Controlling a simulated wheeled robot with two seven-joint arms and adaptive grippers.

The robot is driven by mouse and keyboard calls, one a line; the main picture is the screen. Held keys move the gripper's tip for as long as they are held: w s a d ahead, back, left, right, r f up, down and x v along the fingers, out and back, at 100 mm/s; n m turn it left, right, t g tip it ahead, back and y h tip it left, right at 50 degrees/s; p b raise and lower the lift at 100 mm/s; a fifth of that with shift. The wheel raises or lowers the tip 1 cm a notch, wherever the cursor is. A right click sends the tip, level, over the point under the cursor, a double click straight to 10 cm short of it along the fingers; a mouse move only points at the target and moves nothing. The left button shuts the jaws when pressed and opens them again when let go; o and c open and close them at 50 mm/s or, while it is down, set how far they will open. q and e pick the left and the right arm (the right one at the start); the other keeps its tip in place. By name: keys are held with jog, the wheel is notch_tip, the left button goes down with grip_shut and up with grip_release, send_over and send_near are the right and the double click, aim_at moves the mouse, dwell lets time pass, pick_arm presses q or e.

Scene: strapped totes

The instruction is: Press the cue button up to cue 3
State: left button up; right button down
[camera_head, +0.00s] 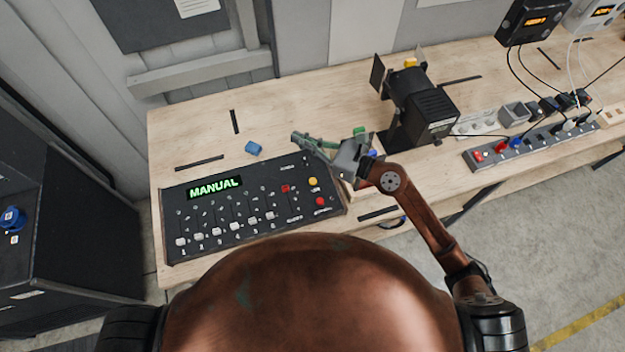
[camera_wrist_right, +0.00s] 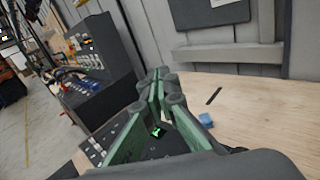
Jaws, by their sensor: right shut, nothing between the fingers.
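A black lighting desk (camera_head: 240,240) lies on the wooden table, with a green display (camera_head: 214,187) reading "MANUAL". It has a row of white sliders, a yellow button (camera_head: 313,181), a red button (camera_head: 320,201) below it and a square red button (camera_head: 285,188) to the left. Their labels are too small to read, so I cannot tell which is the cue button. My right gripper (camera_head: 298,140) is shut and empty, with green fingers over the desk's far right edge, apart from the buttons. In the wrist view the fingertips (camera_wrist_right: 166,82) hide part of the desk (camera_wrist_right: 165,145). My left gripper is out of view.
A small blue block (camera_head: 253,148) lies behind the desk. A black stage lamp (camera_head: 425,110) stands to the right of my right gripper. A power strip (camera_head: 530,146) with plugs and cables is farther right. A dark cabinet (camera_head: 70,200) stands left. The table's far left is mostly clear.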

notch_tip(320, 180, down, 5)
jog(key=a+n+g+h, duration=0.1)
jog(key=n+g+h, duration=0.1)
jog(key=n, duration=0.3)
jog(key=n+g+h, duration=0.2)
jog(key=n+h, duration=0.2)
jog(key=h, duration=0.2)
send_over(315, 182)
notch_tip(315, 182, down, 10)
jog(key=shift+f, duration=0.1)
notch_tip(315, 182, down, 8)
jog(key=b, duration=0.4)
jog(key=shift+r, duration=0.2)
jog(key=shift+f+b, duration=0.35)
jog(key=shift+f, duration=0.1)
jog(key=shift+a, duration=0.1)
jog(key=shift+f+b, duration=0.45)
jog(key=shift+b, duration=0.1)
